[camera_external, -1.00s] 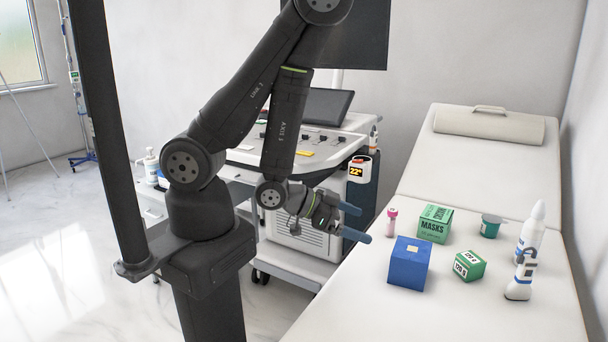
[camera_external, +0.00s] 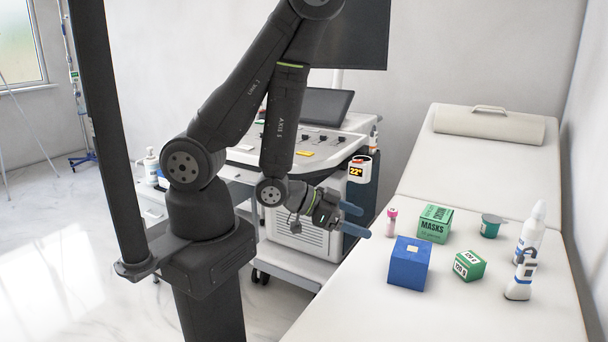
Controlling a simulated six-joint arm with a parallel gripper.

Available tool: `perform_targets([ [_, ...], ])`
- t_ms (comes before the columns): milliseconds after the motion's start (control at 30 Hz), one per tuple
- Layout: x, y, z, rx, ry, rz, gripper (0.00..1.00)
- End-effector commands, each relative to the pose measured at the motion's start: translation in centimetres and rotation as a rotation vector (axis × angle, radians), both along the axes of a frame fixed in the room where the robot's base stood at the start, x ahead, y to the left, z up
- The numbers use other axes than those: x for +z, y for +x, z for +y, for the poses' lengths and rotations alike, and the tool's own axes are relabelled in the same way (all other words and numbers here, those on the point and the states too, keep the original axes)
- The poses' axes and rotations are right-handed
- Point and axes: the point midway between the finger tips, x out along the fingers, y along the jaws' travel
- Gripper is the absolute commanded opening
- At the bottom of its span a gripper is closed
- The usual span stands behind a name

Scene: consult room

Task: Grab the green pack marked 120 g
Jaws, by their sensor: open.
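A small green pack (camera_external: 468,266) with white labels lies on the white exam couch (camera_external: 345,318); its label looks like "120 g", though the print is small. It sits just right of a blue box (camera_external: 409,264). A larger green box marked "MASKS" (camera_external: 434,223) stands behind it. My gripper (camera_external: 358,219) is open and empty, with its blue fingers pointing right. It is beside the couch's left edge, left of the boxes and apart from the green pack.
A small pink-capped bottle (camera_external: 391,222) stands nearest my gripper. A green cup (camera_external: 490,226) and white bottles (camera_external: 520,279) stand right of the pack. A cart with a screen (camera_external: 312,106) is behind my arm. The couch's front is clear.

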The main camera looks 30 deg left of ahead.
Motion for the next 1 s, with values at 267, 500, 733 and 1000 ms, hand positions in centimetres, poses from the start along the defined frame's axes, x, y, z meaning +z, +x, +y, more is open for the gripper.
perform_targets([
  [267,4.4,0.0,0.0,-0.001,-0.010,-0.005,0.80],
  [500,6.8,0.0,0.0,-0.001,-0.006,-0.002,0.80],
  [733,8.6,0.0,0.0,0.000,-0.004,-0.003,0.80],
  [1000,7.1,1.9,-4.8,-0.001,0.071,0.094,0.80],
])
